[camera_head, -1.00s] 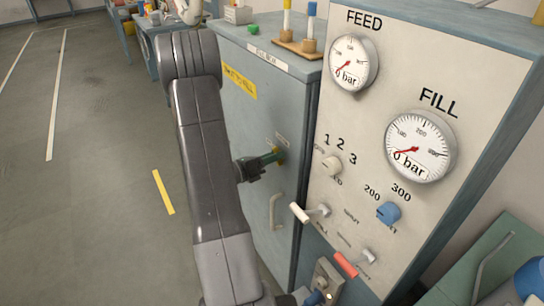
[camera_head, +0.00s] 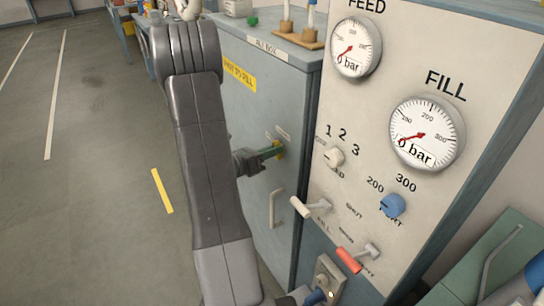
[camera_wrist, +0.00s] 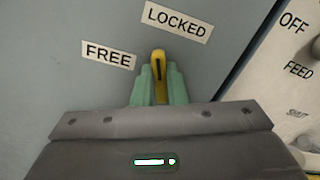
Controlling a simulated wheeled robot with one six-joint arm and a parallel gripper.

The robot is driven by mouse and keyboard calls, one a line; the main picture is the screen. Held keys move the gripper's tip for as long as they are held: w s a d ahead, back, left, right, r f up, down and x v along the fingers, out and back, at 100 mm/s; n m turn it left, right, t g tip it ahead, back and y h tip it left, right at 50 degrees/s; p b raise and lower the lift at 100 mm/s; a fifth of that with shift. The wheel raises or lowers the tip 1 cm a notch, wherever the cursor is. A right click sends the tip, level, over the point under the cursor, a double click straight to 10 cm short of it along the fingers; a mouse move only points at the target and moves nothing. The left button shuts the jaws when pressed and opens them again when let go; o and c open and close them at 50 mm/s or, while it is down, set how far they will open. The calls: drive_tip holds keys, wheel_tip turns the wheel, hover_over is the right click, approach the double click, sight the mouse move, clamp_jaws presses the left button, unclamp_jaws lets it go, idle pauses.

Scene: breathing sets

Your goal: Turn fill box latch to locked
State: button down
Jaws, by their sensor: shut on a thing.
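The fill box (camera_head: 245,115) is a grey-blue cabinet with a yellow latch (camera_wrist: 159,62) on its door. In the wrist view, the latch handle points up in the picture, between the FREE label (camera_wrist: 108,54) on the left and the LOCKED label (camera_wrist: 177,22) at the upper right. My gripper (camera_wrist: 159,85) is shut on the latch, with a green finger on each side of it. In the head view, my gripper (camera_head: 270,151) is at the door and the latch shows only as a small yellow patch (camera_head: 281,149).
A pale door handle (camera_head: 273,208) is below the latch. To the right stands a panel (camera_head: 400,60) with FEED and FILL gauges at 0 bar, a blue knob (camera_head: 392,205), a white lever (camera_head: 306,207) and a red lever (camera_head: 348,260). Open floor is on the left.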

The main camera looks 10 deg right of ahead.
drive_tip(key=m+b, duration=0.4)
drive_tip(key=b, duration=0.1)
idle(0.4)
drive_tip(key=c, duration=1.5)
unclamp_jaws()
drive_tip(key=shift+o, duration=0.2)
drive_tip(key=shift+s, duration=0.1)
drive_tip(key=v, duration=1.3)
drive_tip(key=shift+a+b, duration=0.35)
drive_tip(key=shift+a, duration=0.05)
drive_tip(key=shift+r, duration=0.1)
